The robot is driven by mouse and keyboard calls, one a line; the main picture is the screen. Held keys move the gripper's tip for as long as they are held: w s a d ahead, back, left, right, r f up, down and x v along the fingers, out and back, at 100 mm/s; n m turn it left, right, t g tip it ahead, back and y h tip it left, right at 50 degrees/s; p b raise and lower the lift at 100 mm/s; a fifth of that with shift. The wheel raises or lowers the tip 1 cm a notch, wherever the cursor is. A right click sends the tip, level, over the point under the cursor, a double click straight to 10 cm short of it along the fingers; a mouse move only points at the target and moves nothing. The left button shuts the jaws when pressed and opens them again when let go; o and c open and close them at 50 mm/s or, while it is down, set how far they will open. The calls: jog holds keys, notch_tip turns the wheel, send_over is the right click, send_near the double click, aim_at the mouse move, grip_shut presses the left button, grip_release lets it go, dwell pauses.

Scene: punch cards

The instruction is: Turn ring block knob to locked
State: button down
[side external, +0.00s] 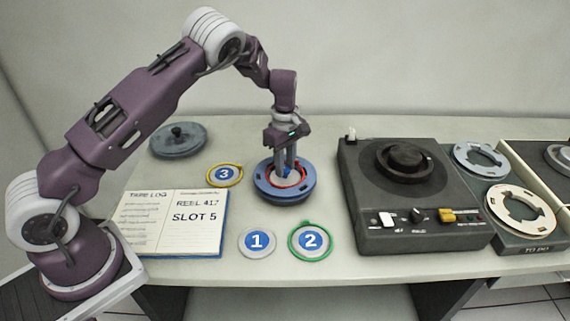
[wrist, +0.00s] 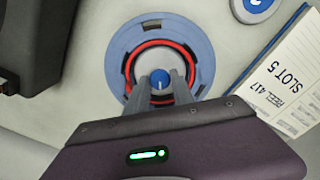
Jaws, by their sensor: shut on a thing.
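The ring block (side external: 284,192) is a round blue base on the table, with a pale disc and a red ring lying in it. It also shows in the wrist view (wrist: 205,62). A small blue knob (wrist: 161,76) with a pale mark sits at its centre. My gripper (side external: 286,170) points straight down over the block, and its two fingers are closed on the knob. In the wrist view my gripper (wrist: 161,88) has one finger on each side of the knob. The fingers partly hide the knob, and I cannot read any lock marking.
An open log book (side external: 175,222) lies left of the block. Numbered discs 1 (side external: 257,241), 2 (side external: 310,241) and 3 (side external: 224,174) lie around it. A dark tape machine (side external: 412,195) stands to the right, with trayed rings beyond. A grey lid (side external: 178,140) lies back left.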

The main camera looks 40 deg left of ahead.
jog(key=shift+m, duration=0.3)
jog(key=m, duration=0.6)
jog(key=shift+m, duration=0.3)
jog(key=m, duration=0.6)
jog(key=shift+m, duration=0.5)
jog(key=c, duration=1.1)
grip_release()
notch_tip(320, 180, up, 7)
jog(key=shift+r, duration=0.1)
